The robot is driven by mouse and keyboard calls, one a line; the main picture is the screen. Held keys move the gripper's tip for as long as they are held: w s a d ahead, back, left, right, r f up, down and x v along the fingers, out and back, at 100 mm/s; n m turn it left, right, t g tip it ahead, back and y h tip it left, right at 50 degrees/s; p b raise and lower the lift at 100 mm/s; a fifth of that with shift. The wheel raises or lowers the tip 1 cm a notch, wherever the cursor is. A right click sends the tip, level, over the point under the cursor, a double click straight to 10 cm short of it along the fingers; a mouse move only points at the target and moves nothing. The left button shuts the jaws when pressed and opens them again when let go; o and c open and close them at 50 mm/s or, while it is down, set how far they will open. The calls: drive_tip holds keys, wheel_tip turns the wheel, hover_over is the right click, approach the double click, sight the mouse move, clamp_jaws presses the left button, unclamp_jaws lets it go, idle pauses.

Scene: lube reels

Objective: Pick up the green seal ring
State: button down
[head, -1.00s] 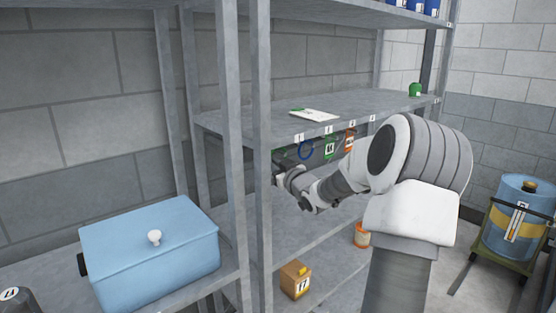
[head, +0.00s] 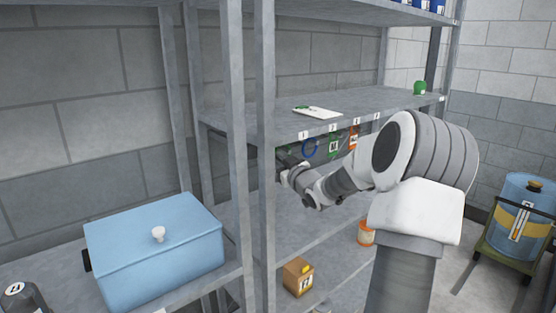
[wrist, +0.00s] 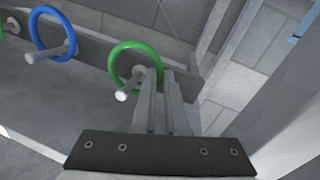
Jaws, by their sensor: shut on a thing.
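The green seal ring (wrist: 135,63) hangs around a pale peg (wrist: 126,93) on the rail in the wrist view. My gripper (wrist: 161,75) is shut on the right side of the green ring, with its fingers close together there. The ring is still around the peg. In the head view my gripper is at the front edge of the shelf, beside the left post, and its fingertips are too small to make out.
A blue ring (wrist: 52,33) hangs on the neighbouring peg, left of the green one. Shelf posts (head: 265,150) stand close to my arm. A white card (head: 317,112) lies on the shelf above (head: 380,101). A blue box (head: 155,250) stands at lower left.

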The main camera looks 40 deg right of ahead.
drive_tip(key=s+a+r+p, duration=0.1)
drive_tip(key=s+a+r, duration=0.1)
drive_tip(key=s, duration=1.6)
drive_tip(key=shift+r, duration=0.7)
drive_tip(key=shift+a, duration=0.15)
